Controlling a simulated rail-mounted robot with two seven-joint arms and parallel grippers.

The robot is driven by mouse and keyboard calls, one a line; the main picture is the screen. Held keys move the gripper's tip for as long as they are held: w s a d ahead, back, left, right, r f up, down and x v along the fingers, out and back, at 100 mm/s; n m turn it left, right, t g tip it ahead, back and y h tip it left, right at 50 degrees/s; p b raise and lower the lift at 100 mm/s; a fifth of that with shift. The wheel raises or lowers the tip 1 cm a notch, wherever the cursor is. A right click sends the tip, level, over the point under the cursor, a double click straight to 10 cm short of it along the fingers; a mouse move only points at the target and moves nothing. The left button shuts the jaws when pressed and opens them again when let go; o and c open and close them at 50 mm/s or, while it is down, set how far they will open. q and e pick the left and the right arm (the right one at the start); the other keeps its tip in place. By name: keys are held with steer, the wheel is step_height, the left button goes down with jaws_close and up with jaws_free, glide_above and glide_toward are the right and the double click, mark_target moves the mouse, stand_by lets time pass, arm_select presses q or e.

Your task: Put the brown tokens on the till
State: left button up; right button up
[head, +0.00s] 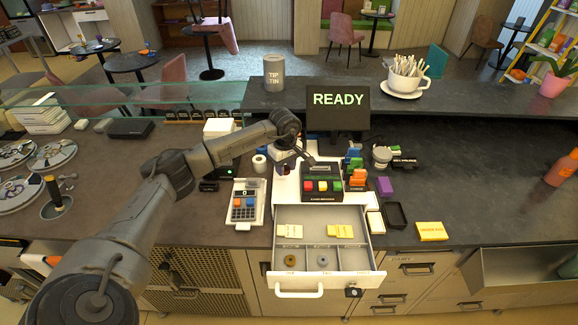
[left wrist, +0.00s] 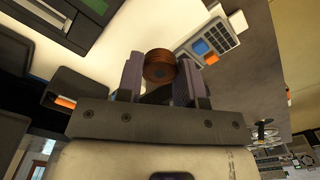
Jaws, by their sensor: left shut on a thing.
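My left gripper (head: 283,166) is just left of the till's button block (head: 322,185). In the left wrist view its two fingers (left wrist: 160,80) are shut on a round, ribbed brown piece (left wrist: 159,67), which looks like brown tokens stacked together. In the head view the held piece is too small and covered to make out clearly. The till is white, with a dark screen (head: 338,109) reading READY. Its drawer (head: 272,243) is pulled open. A brownish ring-shaped token (head: 290,261) lies in the front left compartment and a grey one (head: 322,261) in the middle one. My right gripper is not seen.
A card terminal (head: 246,203) stands left of the drawer. Coloured blocks (head: 355,168), a purple block (head: 385,187), a black tray (head: 397,216) and a yellow pad (head: 432,231) are to the right.

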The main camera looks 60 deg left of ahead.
mark_target(286, 191)
arm_select(q)
steer(key=shift+n, duration=0.9)
steer(key=shift+d, duration=0.1)
steer(key=shift+f+b, duration=2.2)
steer(key=shift+f, duration=1.25)
steer(key=shift+f+b, duration=0.3)
steer(key=shift+f, duration=0.25)
steer(key=shift+f, duration=0.35)
steer(key=o, duration=0.6)
steer(key=shift+o, duration=0.2)
